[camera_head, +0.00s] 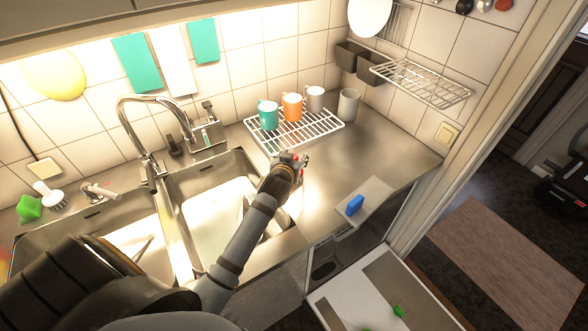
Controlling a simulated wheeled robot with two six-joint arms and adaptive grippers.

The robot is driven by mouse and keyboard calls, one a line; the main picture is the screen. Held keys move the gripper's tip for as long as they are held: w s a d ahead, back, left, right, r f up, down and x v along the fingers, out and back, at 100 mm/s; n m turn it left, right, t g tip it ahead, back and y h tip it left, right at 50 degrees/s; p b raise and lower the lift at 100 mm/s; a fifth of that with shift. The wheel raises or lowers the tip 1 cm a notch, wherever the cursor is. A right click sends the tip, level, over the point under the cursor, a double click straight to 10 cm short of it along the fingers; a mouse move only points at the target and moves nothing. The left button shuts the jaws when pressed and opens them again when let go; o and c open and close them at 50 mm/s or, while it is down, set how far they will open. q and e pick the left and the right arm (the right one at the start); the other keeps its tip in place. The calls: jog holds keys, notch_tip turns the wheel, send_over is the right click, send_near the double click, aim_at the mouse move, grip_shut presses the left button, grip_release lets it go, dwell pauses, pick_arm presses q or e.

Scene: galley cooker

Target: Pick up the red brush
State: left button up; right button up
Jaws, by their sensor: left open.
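My left gripper (291,168) reaches across the right sink basin to the counter just in front of the white wire rack. It is open and small in the view. Small red patches show at its fingers; I cannot tell whether they belong to a red brush or to the gripper. No red brush can be made out clearly elsewhere. A white-headed brush (48,195) stands at the far left behind the sink. My right gripper is not in view.
A wire rack (331,124) holds teal, orange and grey mugs; another grey cup (348,104) stands beside it. The tap (150,135) rises behind the sinks. A blue sponge (355,205) lies on a ledge at the counter's front. The counter right of the gripper is clear.

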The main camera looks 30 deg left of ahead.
pick_arm(q)
jog(key=shift+s, duration=0.1)
jog(key=shift+s+r, duration=0.1)
jog(key=shift+c, duration=1.3)
grip_shut()
